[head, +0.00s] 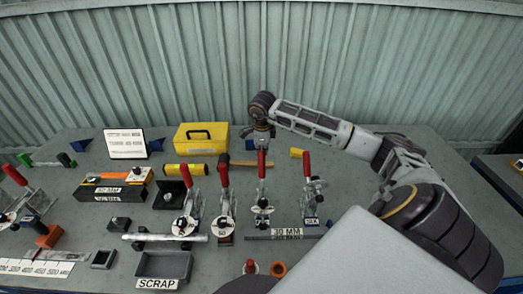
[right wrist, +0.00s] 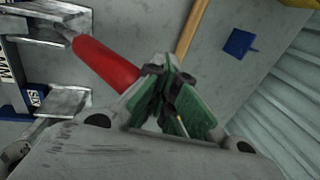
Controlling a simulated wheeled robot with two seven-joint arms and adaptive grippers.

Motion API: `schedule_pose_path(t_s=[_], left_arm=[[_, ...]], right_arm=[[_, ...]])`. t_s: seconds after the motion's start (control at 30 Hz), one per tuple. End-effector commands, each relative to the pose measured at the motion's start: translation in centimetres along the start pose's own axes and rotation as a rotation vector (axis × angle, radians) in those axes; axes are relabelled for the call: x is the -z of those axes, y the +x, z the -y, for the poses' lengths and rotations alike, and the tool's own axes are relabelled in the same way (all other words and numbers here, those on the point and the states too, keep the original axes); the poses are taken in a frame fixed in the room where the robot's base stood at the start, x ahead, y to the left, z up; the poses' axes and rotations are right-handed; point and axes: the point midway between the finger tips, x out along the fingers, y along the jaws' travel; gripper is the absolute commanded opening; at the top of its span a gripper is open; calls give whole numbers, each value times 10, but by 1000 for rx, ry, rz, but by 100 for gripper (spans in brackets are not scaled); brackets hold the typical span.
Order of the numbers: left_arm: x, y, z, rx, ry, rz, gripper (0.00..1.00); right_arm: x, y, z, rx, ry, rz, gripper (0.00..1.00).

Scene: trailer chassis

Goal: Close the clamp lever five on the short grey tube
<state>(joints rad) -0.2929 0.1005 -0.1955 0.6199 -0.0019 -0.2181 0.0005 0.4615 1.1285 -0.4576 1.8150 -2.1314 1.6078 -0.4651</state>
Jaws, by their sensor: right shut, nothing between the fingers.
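Several toggle clamps with red levers stand along the bench; I cannot read which is number five. The clamp (head: 262,210) in front of my right gripper (head: 262,141) has its red lever (head: 262,163) upright, its top close to the fingers. In the right wrist view my right gripper (right wrist: 178,105) has its green-padded fingers shut and empty, beside a red lever (right wrist: 105,62); contact cannot be told. Another clamp (head: 311,190) stands to the right with its lever up. A grey tube (head: 285,234) lies near the 30 MM label. My left gripper is not in view.
Two more clamps with raised levers (head: 186,177) (head: 223,174) stand to the left. A yellow box (head: 200,139), a hammer (head: 245,163) and a yellow cylinder (head: 192,169) lie behind. A scrap tray (head: 163,266) is at the front; a corrugated wall rises behind the bench.

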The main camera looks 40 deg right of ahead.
Motion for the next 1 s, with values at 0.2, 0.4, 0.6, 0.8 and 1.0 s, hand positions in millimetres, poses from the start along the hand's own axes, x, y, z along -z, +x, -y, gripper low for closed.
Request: schedule_pose_path(t_s=[0.2, 0.4, 0.6, 0.8, 1.0], left_arm=[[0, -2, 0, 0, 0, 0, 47], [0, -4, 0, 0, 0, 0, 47], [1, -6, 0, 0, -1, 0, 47], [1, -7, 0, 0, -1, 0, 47], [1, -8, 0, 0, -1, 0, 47]], right_arm=[[0, 2, -17, -27, -12, -8, 0], [0, -3, -21, -26, -11, -9, 0], [0, -9, -26, -25, -11, -8, 0], [0, -14, -30, -24, -10, -8, 0], [0, -16, -30, -20, -8, -7, 0]])
